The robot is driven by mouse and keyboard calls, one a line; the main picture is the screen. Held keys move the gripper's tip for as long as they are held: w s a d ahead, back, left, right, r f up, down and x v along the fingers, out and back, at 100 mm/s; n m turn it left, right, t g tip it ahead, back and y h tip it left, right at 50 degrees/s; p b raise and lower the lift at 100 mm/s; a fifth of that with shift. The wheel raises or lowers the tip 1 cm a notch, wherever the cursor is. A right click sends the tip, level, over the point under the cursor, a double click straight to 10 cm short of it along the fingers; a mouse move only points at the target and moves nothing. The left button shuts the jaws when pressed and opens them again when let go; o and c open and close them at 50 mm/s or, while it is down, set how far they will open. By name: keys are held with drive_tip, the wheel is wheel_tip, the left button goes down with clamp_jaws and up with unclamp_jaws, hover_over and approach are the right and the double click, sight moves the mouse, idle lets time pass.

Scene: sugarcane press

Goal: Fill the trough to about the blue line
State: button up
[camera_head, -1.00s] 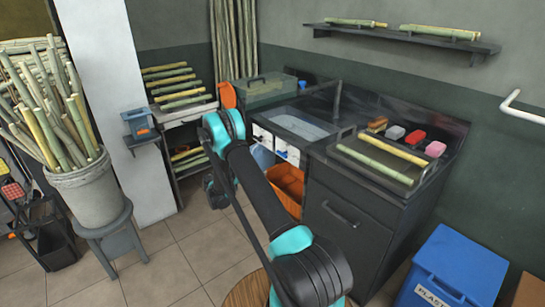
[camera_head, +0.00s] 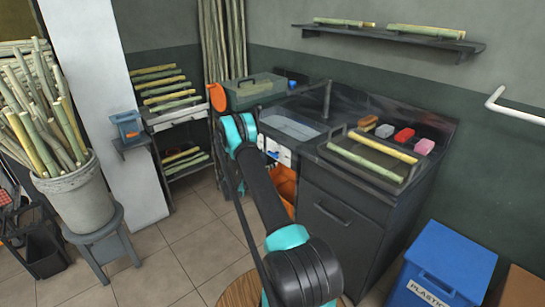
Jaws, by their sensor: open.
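A rectangular basin (camera_head: 290,126), which looks like the trough, is set into the dark counter, with pale grey-blue inside. I cannot tell its fill level, and no blue line can be made out. A dark upright pipe or tap (camera_head: 327,99) stands at its right back corner. White fittings (camera_head: 284,154) show on the counter front below the basin. My arm reaches away from me to the left of the counter, its far teal joint left of the basin. My gripper is not visible; the arm's far end is hidden behind that joint.
An orange bin (camera_head: 285,181) sits underneath.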

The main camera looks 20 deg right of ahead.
sight(273, 155)
drive_tip(key=shift+x, duration=1.7)
drive_tip(key=c, duration=1.2)
